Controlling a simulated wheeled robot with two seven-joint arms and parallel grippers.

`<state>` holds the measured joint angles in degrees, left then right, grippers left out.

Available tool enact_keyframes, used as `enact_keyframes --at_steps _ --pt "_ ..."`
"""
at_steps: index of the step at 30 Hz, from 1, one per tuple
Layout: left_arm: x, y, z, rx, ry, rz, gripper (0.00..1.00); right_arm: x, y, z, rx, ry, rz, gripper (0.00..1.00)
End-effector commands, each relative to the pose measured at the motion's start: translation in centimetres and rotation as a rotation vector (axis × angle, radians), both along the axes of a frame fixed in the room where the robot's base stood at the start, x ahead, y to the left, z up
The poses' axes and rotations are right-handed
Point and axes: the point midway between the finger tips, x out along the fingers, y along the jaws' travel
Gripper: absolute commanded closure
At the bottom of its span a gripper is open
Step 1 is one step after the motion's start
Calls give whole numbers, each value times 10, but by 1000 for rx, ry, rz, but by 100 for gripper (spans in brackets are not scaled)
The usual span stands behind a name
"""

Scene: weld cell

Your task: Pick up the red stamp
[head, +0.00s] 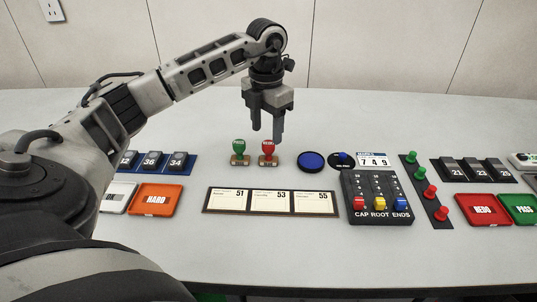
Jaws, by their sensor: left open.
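The red stamp (268,149) stands upright on a small brown base near the middle of the table in the head view. A green stamp (238,148) stands upright just to its left on a similar base. My left gripper (267,134) points down above the red stamp, open and empty, with its fingers close to the stamp's knob. From this angle I cannot tell whether a finger touches it. My right gripper is not in view.
A blue round pad (311,162) lies right of the red stamp. A card holder (271,202) lies in front. A black slider box (377,198) and a switch strip (427,190) stand to the right. An orange HARD tray (156,199) is at left. The table behind the stamps is clear.

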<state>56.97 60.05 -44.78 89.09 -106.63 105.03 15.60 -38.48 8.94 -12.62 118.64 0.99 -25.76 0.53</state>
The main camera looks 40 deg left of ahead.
Motion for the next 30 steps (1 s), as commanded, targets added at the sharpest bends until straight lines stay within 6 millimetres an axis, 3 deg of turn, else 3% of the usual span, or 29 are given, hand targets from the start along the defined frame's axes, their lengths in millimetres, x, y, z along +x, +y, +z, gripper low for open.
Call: enact_keyframes --at_steps 12,21,27,30 --pt "5 0 -49 0 2 -1 47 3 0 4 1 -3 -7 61" --pt "5 0 -55 0 -1 -1 47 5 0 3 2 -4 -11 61" --pt "5 0 -54 0 -1 -1 94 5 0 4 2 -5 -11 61" --pt "5 0 -54 0 -2 -1 95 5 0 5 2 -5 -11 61"
